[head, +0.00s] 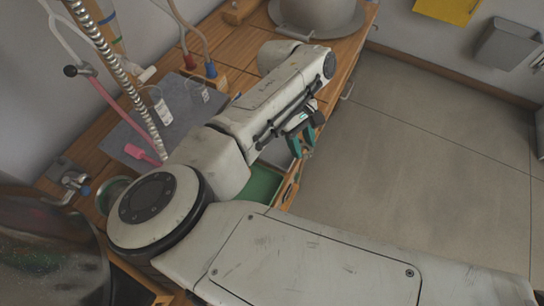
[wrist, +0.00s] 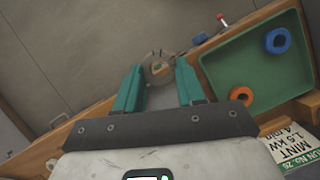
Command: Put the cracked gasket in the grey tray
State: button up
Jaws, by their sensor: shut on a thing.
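My gripper (wrist: 159,75) has teal fingers and is shut on the cracked gasket (wrist: 158,73), a small grey-brown ring with a broken-looking upper edge. The gasket is held at the fingertips, over the floor side of the wooden edge. In the head view my gripper (head: 302,138) hangs beside the bench's right edge; the gasket cannot be made out there. I cannot pick out a grey tray for certain in either view.
A green tray (wrist: 236,71) holds a blue ring (wrist: 278,40) and an orange ring (wrist: 241,95); it also shows in the head view (head: 262,187), partly behind my arm. A dark grey mat (head: 172,108) lies on the bench. A grey bin (head: 508,44) is on the wall.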

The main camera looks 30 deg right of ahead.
jog(key=s+a+r+n+h+b, duration=0.1)
jog(key=s+a+r+n+b, duration=0.3)
jog(key=b, duration=1.2)
send_over(273, 148)
jog(key=shift+t+h, duration=0.3)
jog(key=f, duration=0.7)
jog(key=shift+w+a+f+b, duration=0.1)
jog(key=shift+a+f+b, duration=0.15)
jog(key=shift+a+b, duration=0.1)
jog(key=shift+w+f, duration=0.5)
jog(key=shift+f, duration=1.55)
